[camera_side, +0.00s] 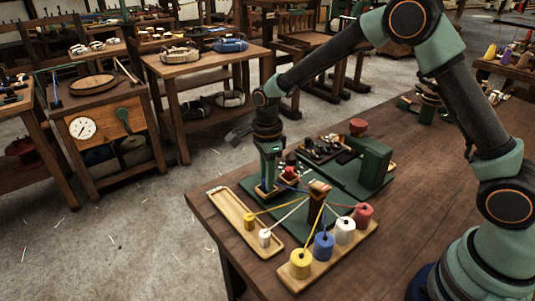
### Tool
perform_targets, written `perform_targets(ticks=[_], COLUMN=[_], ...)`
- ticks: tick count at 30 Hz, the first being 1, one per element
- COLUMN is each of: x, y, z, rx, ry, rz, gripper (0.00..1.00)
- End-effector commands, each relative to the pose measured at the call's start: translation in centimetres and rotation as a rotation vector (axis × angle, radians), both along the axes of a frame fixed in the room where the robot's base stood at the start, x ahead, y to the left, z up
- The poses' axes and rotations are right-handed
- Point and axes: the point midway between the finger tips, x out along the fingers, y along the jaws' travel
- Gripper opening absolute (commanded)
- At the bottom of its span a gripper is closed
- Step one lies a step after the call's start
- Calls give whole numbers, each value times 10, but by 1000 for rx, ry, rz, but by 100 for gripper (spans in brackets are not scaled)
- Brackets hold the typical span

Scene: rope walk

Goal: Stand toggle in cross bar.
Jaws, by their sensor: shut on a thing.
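My gripper (268,186) points down at the left part of the dark green base (303,213). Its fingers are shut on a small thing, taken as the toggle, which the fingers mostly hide. Its tilt cannot be told. Small red and blue pieces (290,175) sit just right of the fingers. A brown wooden post (318,195) with a lighter top stands on the base, right of my gripper. Coloured strands run from its top area to the spools. I cannot make out which part is the cross bar.
A wooden board (318,268) in front holds yellow, blue, white and red spools. A long tray (228,205) at the left holds small yellow and white spools. A green block (370,160) and a dark tool rack (325,148) stand behind.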

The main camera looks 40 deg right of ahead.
Motion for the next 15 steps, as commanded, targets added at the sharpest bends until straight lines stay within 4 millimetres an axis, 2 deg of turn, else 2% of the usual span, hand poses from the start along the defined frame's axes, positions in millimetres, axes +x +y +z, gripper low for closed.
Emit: perform_targets(ticks=[4, 5, 6, 7, 15], x=[0, 0, 0, 0, 0], y=[0, 0, 0, 0, 0], z=[-2, -3, -2, -2, -2], rx=[0, 0, 0, 0, 0], ry=[0, 0, 0, 0, -1], rz=[0, 0, 0, 0, 0], gripper=[0, 34, 49, 60, 60])
